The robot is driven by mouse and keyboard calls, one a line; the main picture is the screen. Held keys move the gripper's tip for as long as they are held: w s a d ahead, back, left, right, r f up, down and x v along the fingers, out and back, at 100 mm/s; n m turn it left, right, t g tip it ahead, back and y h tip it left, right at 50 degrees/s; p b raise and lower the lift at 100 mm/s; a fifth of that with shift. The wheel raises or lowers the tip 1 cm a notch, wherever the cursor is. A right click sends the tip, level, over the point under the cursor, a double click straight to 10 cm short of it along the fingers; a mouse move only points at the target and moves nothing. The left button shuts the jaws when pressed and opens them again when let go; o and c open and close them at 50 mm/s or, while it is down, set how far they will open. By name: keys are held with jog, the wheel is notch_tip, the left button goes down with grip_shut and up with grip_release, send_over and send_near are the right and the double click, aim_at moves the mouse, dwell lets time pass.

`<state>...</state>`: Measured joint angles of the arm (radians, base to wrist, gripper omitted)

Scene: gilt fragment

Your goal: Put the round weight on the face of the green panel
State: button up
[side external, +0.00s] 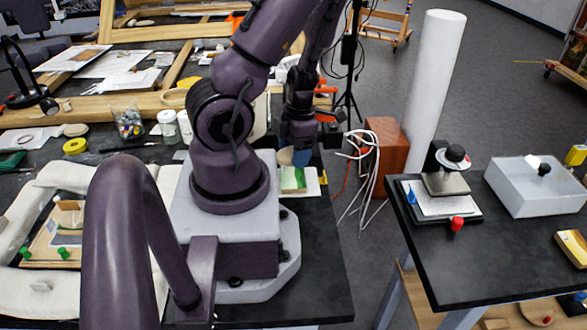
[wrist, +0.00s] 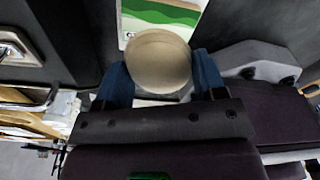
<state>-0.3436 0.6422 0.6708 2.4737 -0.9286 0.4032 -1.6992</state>
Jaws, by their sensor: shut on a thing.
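My gripper (wrist: 160,82) is shut on the round weight (wrist: 157,60), a pale beige disc held between its two blue fingers in the wrist view. The green panel (wrist: 165,14), with green bands and a white edge, shows just beyond the weight at the top of that view, and the weight covers part of it. In the side external view my gripper (side external: 297,155) points down above the green panel (side external: 292,180), which lies on the dark table beside my base. The weight (side external: 285,156) shows only partly there. I cannot tell whether it touches the panel.
A dark bench (side external: 500,260) at right holds a small press-like device (side external: 446,180) and a white box (side external: 537,187). Jars (side external: 168,125) and a yellow tape roll (side external: 75,146) stand at left. A wooden tray with green pegs (side external: 58,240) sits among white padding. A reddish box (side external: 388,150) stands behind the table.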

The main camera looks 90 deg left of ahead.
aim_at(294, 176)
jog(key=shift+f, duration=2.5)
jog(key=o, duration=1.1)
jog(key=shift+f, duration=0.1)
jog(key=shift+o, duration=0.2)
